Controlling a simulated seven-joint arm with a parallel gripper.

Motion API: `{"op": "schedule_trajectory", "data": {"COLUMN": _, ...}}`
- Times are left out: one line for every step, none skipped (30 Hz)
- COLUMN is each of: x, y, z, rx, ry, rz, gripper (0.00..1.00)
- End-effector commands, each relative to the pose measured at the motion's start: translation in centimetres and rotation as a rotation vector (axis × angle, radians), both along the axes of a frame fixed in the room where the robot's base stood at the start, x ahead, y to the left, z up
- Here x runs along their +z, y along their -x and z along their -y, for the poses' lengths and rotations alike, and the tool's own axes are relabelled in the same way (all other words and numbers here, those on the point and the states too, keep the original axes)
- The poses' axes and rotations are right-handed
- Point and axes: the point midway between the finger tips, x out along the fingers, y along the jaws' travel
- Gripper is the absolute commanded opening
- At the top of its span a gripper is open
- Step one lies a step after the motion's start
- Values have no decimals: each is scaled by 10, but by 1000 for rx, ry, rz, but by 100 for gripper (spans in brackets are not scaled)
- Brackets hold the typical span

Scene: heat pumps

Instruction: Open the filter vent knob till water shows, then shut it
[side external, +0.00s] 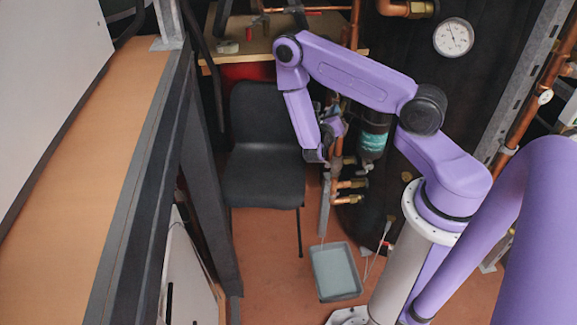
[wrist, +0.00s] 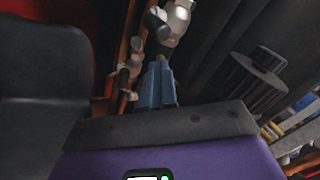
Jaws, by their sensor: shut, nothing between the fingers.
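In the wrist view my gripper (wrist: 158,72) has its two blue-grey fingers together, with nothing between them. A silvery metal fitting (wrist: 174,18) is just beyond the fingertips; I cannot tell whether it is the vent knob or whether they touch. In the side external view the filter (side external: 373,142), a dark cylinder with a teal label, hangs beside the copper pipes. My gripper (side external: 331,126) is to its left, close to the pipework, its fingertips hard to make out. The vent knob is not clearly seen there. No water can be made out.
A black chair (side external: 264,155) stands left of the pipes. A grey tray (side external: 358,291) lies on the floor below. Brass fittings (side external: 352,184) stick out under the gripper. A wooden bench (side external: 228,50) is behind. A ribbed dark cylinder (wrist: 255,82) is to the right in the wrist view.

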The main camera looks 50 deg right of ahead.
Motion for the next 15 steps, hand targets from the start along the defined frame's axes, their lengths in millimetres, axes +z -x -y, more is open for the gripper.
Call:
{"op": "schedule_trajectory", "data": {"x": 4, "y": -3, "z": 11, "rx": -15, "ry": 5, "rz": 33, "gripper": 0}}
{"op": "schedule_trajectory", "data": {"x": 4, "y": -3, "z": 11, "rx": -15, "ry": 5, "rz": 33, "gripper": 0}}
{"op": "schedule_trajectory", "data": {"x": 3, "y": -2, "z": 11, "rx": -15, "ry": 5, "rz": 33, "gripper": 0}}
{"op": "schedule_trajectory", "data": {"x": 3, "y": -2, "z": 11, "rx": -15, "ry": 5, "rz": 33, "gripper": 0}}
{"op": "schedule_trajectory", "data": {"x": 3, "y": -2, "z": 11, "rx": -15, "ry": 5, "rz": 33, "gripper": 0}}
{"op": "schedule_trajectory", "data": {"x": 3, "y": -2, "z": 11, "rx": -15, "ry": 5, "rz": 33, "gripper": 0}}
{"op": "schedule_trajectory", "data": {"x": 2, "y": -2, "z": 11, "rx": -15, "ry": 5, "rz": 33, "gripper": 0}}
{"op": "schedule_trajectory", "data": {"x": 2, "y": -2, "z": 11, "rx": -16, "ry": 4, "rz": 33, "gripper": 0}}
{"op": "schedule_trajectory", "data": {"x": 2, "y": -2, "z": 11, "rx": -16, "ry": 4, "rz": 33, "gripper": 0}}
{"op": "schedule_trajectory", "data": {"x": 1, "y": -2, "z": 11, "rx": -16, "ry": 4, "rz": 33, "gripper": 0}}
{"op": "schedule_trajectory", "data": {"x": 1, "y": -2, "z": 11, "rx": -16, "ry": 4, "rz": 33, "gripper": 0}}
{"op": "schedule_trajectory", "data": {"x": 1, "y": -2, "z": 11, "rx": -16, "ry": 4, "rz": 33, "gripper": 0}}
{"op": "schedule_trajectory", "data": {"x": 0, "y": -2, "z": 11, "rx": -16, "ry": 4, "rz": 33, "gripper": 0}}
{"op": "schedule_trajectory", "data": {"x": 0, "y": -2, "z": 11, "rx": -16, "ry": 4, "rz": 34, "gripper": 0}}
{"op": "schedule_trajectory", "data": {"x": 0, "y": -2, "z": 11, "rx": -16, "ry": 4, "rz": 34, "gripper": 0}}
